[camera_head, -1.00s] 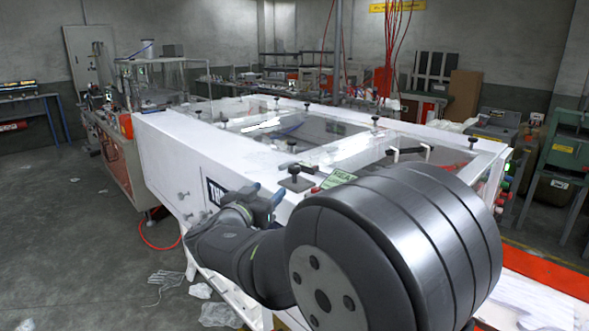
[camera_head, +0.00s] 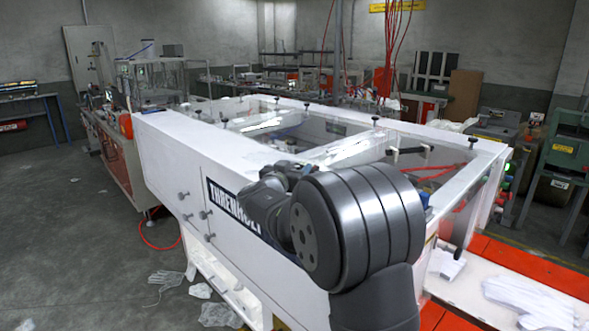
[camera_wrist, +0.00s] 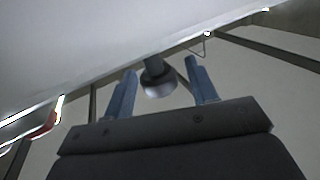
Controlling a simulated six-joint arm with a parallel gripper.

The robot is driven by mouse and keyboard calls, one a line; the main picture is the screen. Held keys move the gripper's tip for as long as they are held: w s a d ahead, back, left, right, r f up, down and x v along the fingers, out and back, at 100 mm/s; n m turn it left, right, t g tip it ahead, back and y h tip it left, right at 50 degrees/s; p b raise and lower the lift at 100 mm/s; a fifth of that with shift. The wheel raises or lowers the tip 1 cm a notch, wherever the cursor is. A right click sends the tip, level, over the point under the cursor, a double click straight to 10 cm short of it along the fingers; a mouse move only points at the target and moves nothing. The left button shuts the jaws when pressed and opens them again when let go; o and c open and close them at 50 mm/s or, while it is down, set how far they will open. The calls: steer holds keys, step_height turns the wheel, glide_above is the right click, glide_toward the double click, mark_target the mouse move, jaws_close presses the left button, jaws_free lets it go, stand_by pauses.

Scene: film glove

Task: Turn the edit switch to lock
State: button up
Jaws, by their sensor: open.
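My gripper (camera_wrist: 160,67) shows in the wrist view, its two blue fingers apart. A round grey knob on a stem (camera_wrist: 158,86) shows between the fingers, and I cannot tell whether they touch it or whether it is the edit switch. In the head view my dark arm hides the gripper, in front of the white machine (camera_head: 165,150). No switch with readable edit or lock marking shows in either view. The corner of the machine behind my arm is hidden.
Several black knobs stand along the machine's top frame. Coloured buttons (camera_head: 507,182) are at its right end. White gloves (camera_head: 530,298) lie on the table at the lower right. A red hose (camera_head: 160,243) lies on the floor at left, where the floor is mostly open.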

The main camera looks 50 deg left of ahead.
steer(key=c, duration=0.9)
steer(key=shift+n+g+y, duration=0.5)
steer(key=shift+n+y, duration=0.3)
steer(key=shift+y, duration=0.2)
steer(key=o, duration=0.9)
